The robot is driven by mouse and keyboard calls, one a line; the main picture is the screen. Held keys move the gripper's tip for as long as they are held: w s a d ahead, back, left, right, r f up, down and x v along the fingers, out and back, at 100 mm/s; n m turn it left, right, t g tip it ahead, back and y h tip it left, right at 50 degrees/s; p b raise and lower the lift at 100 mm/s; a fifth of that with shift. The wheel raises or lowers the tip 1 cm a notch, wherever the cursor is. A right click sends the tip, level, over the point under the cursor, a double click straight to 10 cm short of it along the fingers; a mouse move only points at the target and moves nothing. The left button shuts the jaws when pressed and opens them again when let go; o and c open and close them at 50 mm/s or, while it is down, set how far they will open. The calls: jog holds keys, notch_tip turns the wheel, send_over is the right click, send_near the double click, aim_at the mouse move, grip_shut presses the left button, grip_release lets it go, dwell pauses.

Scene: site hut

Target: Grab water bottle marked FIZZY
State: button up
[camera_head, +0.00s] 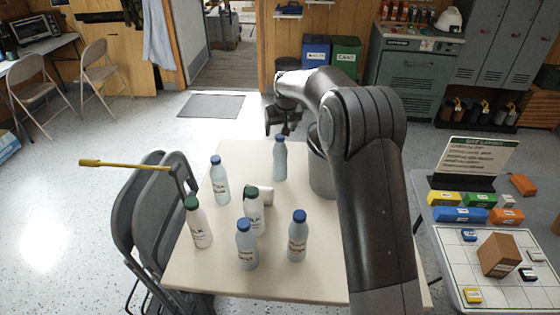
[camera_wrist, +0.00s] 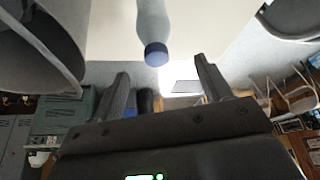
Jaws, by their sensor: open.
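Several pale bottles stand on the cream table (camera_head: 228,275). A blue-capped bottle (camera_head: 280,162) stands at the back with no readable label. Other blue-capped bottles stand at the left (camera_head: 220,188), front middle (camera_head: 247,252) and front right (camera_head: 297,243). Two green-capped bottles stand at the left front (camera_head: 199,230) and middle (camera_head: 253,219). Labels are too small to read surely; FIZZY cannot be made out. My gripper (camera_head: 284,124) is open and empty, just above and behind the back bottle. In the wrist view, that bottle (camera_wrist: 154,22) appears upside down beyond my open fingers (camera_wrist: 163,76).
A grey cylindrical bin (camera_head: 321,172) stands at the table's back right, close to my arm. A whitish object (camera_head: 266,197) lies behind the middle bottle. Folded chairs (camera_head: 150,215) lean at the table's left. A side table (camera_head: 432,262) with boxes is at right.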

aim_at(279, 141)
jog(key=x, duration=0.9)
jog(key=shift+w+d, duration=0.15)
jog(key=shift+d, duration=0.1)
jog(key=shift+c, duration=0.4)
grip_shut()
